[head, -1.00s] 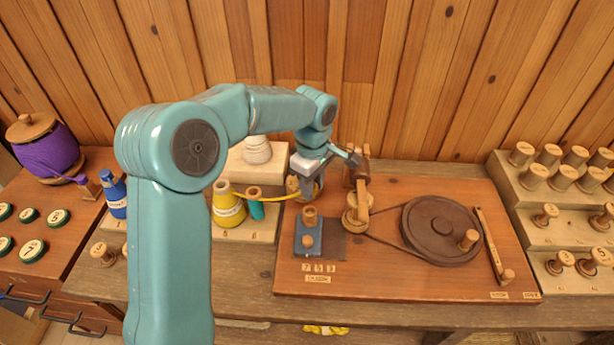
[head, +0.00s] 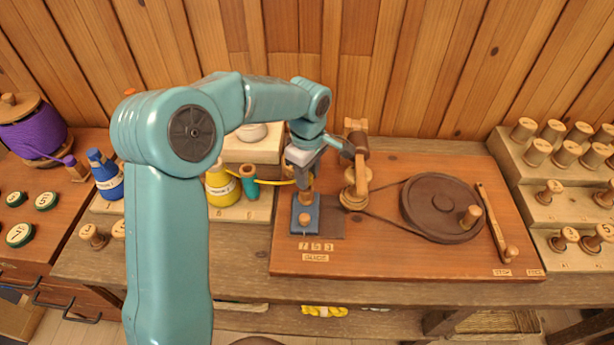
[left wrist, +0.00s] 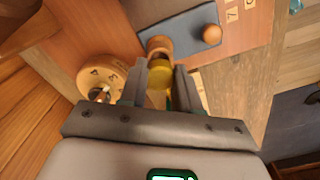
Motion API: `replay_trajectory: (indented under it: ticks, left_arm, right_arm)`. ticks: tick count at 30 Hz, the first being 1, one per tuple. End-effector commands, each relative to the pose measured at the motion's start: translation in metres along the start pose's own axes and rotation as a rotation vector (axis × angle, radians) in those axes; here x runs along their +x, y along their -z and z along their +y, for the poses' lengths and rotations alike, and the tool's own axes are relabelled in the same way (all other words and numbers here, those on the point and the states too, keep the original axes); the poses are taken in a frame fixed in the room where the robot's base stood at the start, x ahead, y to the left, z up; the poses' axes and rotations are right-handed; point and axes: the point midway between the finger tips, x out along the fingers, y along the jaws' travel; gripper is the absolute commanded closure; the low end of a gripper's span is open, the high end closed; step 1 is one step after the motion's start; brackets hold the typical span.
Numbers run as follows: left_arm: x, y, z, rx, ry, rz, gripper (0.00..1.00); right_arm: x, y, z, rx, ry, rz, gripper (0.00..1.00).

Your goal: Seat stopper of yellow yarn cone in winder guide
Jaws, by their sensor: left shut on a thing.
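The yellow yarn cone (head: 220,188) stands on a pale block left of the winder, and a yellow strand (head: 270,182) runs from it to my left gripper (head: 304,180). My left gripper is shut on the yellow stopper (left wrist: 160,75), seen between the fingers (left wrist: 160,82) in the left wrist view. The winder guide (head: 305,226) is a blue block with a wooden socket (head: 305,198) and a round knob. The stopper is right at the socket (left wrist: 159,44); I cannot tell whether it is inside. My right gripper is not in view.
A teal spool (head: 249,183) stands beside the yellow cone. The winder's wooden post (head: 356,180) and dark wheel (head: 442,208) are right of the guide. A stepped rack (head: 525,185) with several spools stands at the right.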

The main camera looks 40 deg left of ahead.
Motion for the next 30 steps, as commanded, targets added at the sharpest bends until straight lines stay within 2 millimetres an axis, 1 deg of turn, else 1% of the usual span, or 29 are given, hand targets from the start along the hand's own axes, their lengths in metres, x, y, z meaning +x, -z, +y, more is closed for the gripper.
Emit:
replay_trajectory:
  ticks: [5, 21, 22, 23, 24, 30]
  left_arm:
    - [0.003, 0.0, 0.0, 0.0, 0.0, 0.0, 0.96]
    - [0.025, 0.0, 0.0, 0.0, 0.001, 0.0, 0.96]
    - [0.024, 0.0, 0.0, 0.0, 0.0, 0.0, 0.62]
    - [0.023, 0.0, 0.0, 0.0, 0.0, 0.0, 0.52]
    - [0.023, 0.0, 0.0, 0.0, 0.001, 0.0, 0.39]
    - [0.023, 0.0, 0.0, 0.0, 0.001, 0.0, 0.39]
  right_arm:
    - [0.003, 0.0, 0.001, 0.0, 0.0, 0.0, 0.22]
    - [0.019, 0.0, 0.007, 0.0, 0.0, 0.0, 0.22]
    - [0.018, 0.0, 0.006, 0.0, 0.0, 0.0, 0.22]
    - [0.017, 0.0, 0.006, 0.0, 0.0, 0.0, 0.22]
    - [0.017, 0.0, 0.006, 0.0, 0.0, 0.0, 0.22]
    - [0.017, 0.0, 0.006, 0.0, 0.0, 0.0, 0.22]
